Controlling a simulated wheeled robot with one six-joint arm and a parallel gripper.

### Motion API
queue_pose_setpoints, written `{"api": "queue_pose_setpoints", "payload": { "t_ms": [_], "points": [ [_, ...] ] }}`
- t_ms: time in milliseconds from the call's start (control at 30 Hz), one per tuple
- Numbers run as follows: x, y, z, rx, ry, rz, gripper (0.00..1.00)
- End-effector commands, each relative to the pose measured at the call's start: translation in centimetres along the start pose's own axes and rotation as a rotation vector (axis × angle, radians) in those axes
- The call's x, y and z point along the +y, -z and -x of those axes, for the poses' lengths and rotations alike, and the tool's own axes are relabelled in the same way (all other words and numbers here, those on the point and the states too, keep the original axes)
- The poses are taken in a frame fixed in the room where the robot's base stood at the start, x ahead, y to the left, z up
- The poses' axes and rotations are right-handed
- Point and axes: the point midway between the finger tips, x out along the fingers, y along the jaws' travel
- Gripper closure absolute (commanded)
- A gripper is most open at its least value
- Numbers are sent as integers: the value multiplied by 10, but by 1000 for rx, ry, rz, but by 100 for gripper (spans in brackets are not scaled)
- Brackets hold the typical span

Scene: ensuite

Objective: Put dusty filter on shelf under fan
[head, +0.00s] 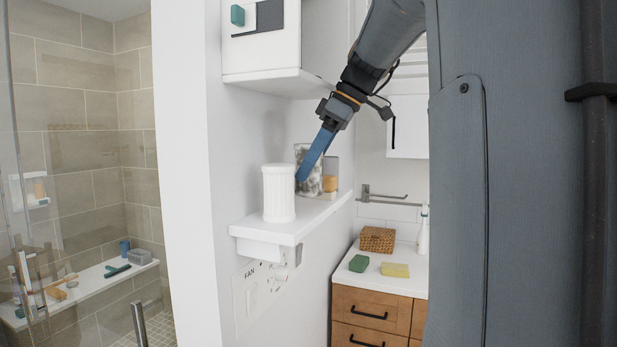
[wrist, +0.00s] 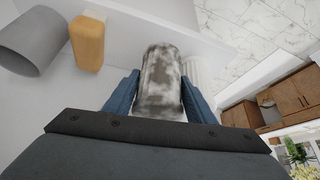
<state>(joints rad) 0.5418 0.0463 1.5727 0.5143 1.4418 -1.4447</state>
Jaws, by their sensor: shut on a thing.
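The dusty filter (wrist: 162,70), a mottled grey-and-white cylinder, stands upright between my gripper's (wrist: 160,80) two blue fingers in the wrist view. In the head view the dusty filter (head: 316,180) is over the white shelf (head: 312,212), behind a clean white ribbed filter (head: 279,195). My gripper (head: 304,174) reaches down to it from the upper right, shut on it. Its base looks at shelf level, but I cannot tell whether it touches. The white filter partly shows behind the dusty one in the wrist view (wrist: 196,75).
A white wall box (head: 265,55) hangs above the shelf. A panel marked FAN (head: 262,290) is on the wall below. A counter with a wicker box (head: 377,239) is at the right.

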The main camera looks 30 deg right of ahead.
Motion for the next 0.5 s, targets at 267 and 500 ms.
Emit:
{"api": "queue_pose_setpoints", "payload": {
  "t_ms": [267, 500],
  "points": [
    [-1, -11, -29, 0, 3, 0, 73],
    [0, -13, -33, 0, 2, 1, 73]
  ]
}}
